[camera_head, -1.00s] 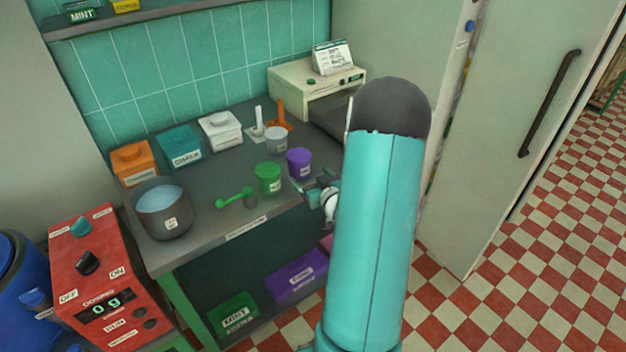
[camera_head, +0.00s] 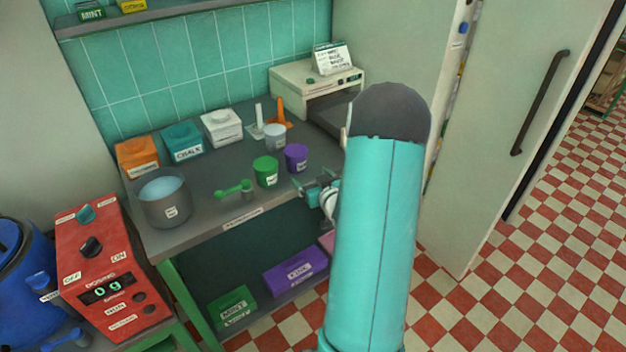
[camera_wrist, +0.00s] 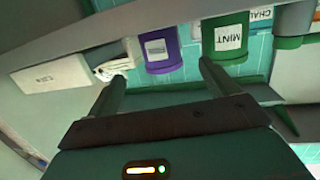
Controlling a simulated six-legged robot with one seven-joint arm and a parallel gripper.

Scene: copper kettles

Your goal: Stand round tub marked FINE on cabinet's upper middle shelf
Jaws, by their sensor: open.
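Three small round tubs stand on the grey workbench: a purple tub (camera_head: 296,158), a green tub (camera_head: 265,171) and a pale grey tub (camera_head: 275,137). In the wrist view the green tub (camera_wrist: 226,38) reads MINT, upside down; the label on the purple tub (camera_wrist: 160,50) is too blurred to read. I cannot tell which tub is marked FINE. My gripper (camera_head: 314,188) is open and empty at the bench's front edge, just right of and in front of the purple tub. Its two fingers also show apart in the wrist view (camera_wrist: 163,85). A tall pale cabinet (camera_head: 495,130) stands at right; its shelves are not visible.
The bench also holds a grey pot (camera_head: 165,208), a green scoop (camera_head: 235,190), lidded boxes including a teal one (camera_head: 182,145), and a cream machine (camera_head: 300,95). A red scale (camera_head: 100,270) stands at left. Checkered floor (camera_head: 530,260) is clear at right.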

